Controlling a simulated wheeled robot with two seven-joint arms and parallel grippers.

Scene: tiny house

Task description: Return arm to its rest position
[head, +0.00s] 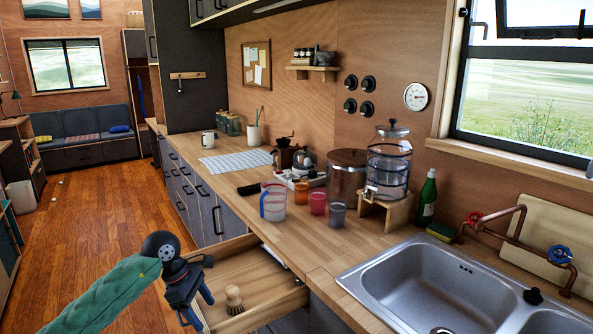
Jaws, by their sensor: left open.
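My left arm comes in from the lower left in a green sleeve. My left gripper (194,312) is open, with its fingers pointing down at the left side of the open drawer (265,274). Nothing shows between its fingers. A small wooden brush (234,300) is in the drawer, just right of the gripper and apart from it in the picture. My right gripper is not in view.
The wooden counter (350,250) holds a measuring jug (273,203), coloured cups, a large jar (346,175) and a glass dispenser (390,160). A steel sink (430,270) is at the right. The pulled-out drawer juts over the wooden floor (100,215), which is mostly clear.

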